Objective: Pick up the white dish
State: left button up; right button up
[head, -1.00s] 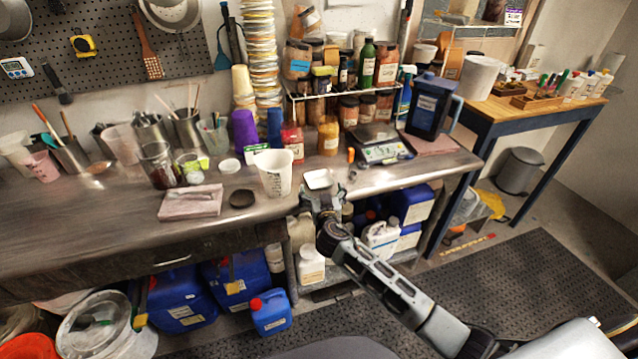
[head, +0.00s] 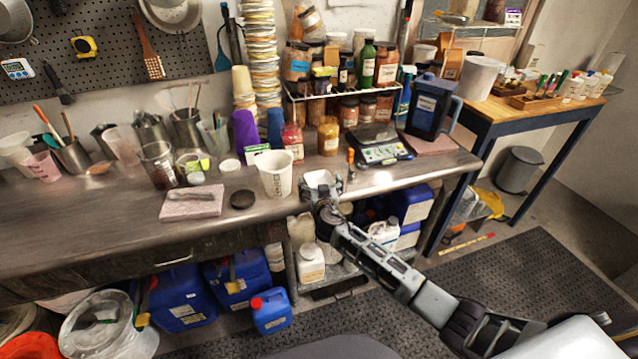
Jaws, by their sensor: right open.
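The white dish (head: 319,179) is a small, shallow white piece near the front edge of the steel counter, just right of the white plastic beaker. My right gripper (head: 321,187) is open and at the dish, with a finger near its left side and a finger near its right side. The fingers partly cover the dish's near part. I cannot tell whether they touch it. My left gripper is not in view.
The white beaker (head: 275,173) stands close on the left of my right gripper. A dark round lid (head: 242,199) and a folded pink cloth (head: 191,203) lie further left. A scale (head: 380,147) stands to the right, with an orange-handled tool (head: 351,161) between.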

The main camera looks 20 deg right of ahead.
jog(key=c, duration=0.8)
jog(key=shift+o, duration=0.2)
jog(key=shift+r, duration=0.1)
notch_tip(320, 180, up, 10)
dwell(0.7)
jog(key=shift+a, duration=0.1)
dwell(0.4)
